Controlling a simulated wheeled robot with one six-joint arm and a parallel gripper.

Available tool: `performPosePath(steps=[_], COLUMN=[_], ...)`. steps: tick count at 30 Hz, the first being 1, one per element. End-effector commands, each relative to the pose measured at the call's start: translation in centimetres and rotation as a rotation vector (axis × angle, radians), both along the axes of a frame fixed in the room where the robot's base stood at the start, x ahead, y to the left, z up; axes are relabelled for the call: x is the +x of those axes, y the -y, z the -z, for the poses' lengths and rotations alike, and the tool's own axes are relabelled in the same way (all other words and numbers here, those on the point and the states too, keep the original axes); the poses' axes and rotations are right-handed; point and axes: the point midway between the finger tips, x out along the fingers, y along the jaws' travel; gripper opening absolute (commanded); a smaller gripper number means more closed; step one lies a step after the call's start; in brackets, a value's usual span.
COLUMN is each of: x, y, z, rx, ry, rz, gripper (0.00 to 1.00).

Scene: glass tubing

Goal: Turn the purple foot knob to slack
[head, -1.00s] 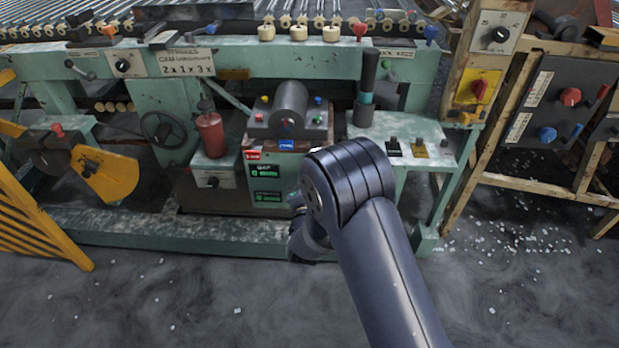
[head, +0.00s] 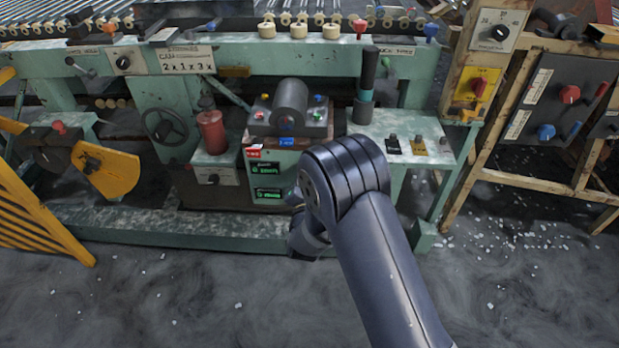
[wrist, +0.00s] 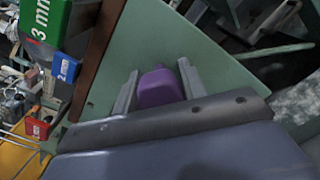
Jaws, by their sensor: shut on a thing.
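The purple foot knob (wrist: 158,88) shows in the wrist view, in front of a pale green panel (wrist: 143,48). My gripper (wrist: 157,82) has one finger on each side of it and is shut on it. The near part of the knob is hidden behind my gripper body. In the head view the knob and my fingertips are hidden behind my arm, low in front of the green machine (head: 190,222).
A green-lit display box (head: 268,180) stands just left of my arm. A red canister (head: 212,132) and a handwheel (head: 165,127) are further left. A yellow guard (head: 105,172) stands at the left. The floor in front is open, with scattered chips.

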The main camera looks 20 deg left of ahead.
Motion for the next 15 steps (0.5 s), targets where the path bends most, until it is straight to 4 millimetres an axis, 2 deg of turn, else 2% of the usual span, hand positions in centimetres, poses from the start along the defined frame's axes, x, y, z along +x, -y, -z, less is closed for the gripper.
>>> performPosePath(steps=[1,8,15], x=[-0.07,-0.03,-0.12], y=[-0.11,-0.05,0.00], z=[0.10,0.05,0.02], rx=[-0.002,0.000,0.001], ry=[-0.002,-0.001,-0.001], rz=[-0.003,-0.001,-0.001], gripper=[0.42,0.60,0.60])
